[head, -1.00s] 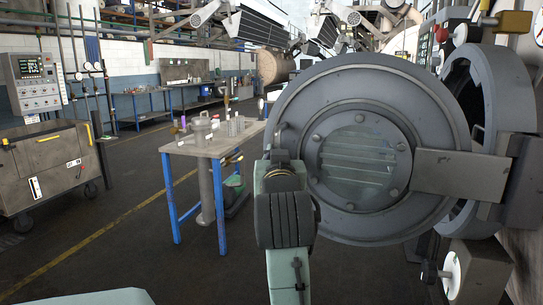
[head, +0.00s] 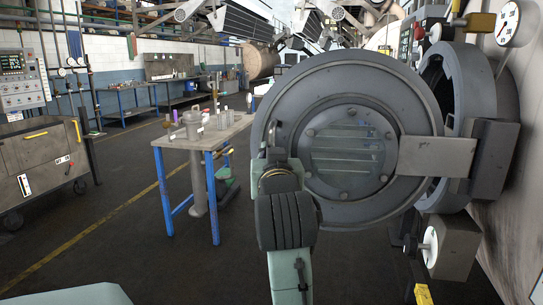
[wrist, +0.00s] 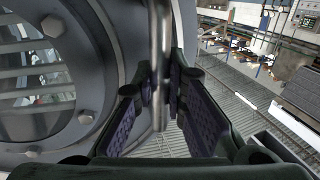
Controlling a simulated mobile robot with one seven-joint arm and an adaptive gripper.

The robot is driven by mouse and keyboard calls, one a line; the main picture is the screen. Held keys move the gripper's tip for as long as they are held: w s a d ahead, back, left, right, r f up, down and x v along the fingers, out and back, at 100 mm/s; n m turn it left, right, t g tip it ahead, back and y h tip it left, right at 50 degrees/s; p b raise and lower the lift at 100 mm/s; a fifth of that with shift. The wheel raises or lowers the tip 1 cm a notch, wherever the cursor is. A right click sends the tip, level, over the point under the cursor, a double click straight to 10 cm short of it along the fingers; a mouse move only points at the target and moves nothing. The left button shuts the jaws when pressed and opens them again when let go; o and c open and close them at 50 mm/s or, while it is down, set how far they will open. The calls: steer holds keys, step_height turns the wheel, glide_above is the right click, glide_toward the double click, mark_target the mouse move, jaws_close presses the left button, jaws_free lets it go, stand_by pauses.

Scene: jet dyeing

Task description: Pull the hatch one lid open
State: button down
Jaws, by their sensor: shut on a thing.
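The hatch one lid (head: 280,95) is a large round grey disc with a bolted glass window. In the head view it stands open, swung away from the dark round hatch opening (head: 432,105) at right and joined to it by a flat hinge arm (head: 436,157). My gripper (wrist: 160,88) is shut on the lid's upright metal handle (wrist: 160,35), with pads on both sides of the bar. The lid (wrist: 103,60) fills the left of the wrist view. In the head view, my wrist hides the fingers and most of the handle at the lid's left edge.
A blue-legged workbench (head: 222,135) with metal vessels stands left of the lid. A control cabinet (head: 40,155) is at far left. A valve with a white disc (head: 430,246) sits below the hatch. Open floor lies between cabinet and bench.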

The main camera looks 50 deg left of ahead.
steer(key=c, duration=1.6)
jaws_free()
steer(key=v, duration=0.7)
steer(key=shift+s+d, duration=0.15)
steer(key=shift+d, duration=0.1)
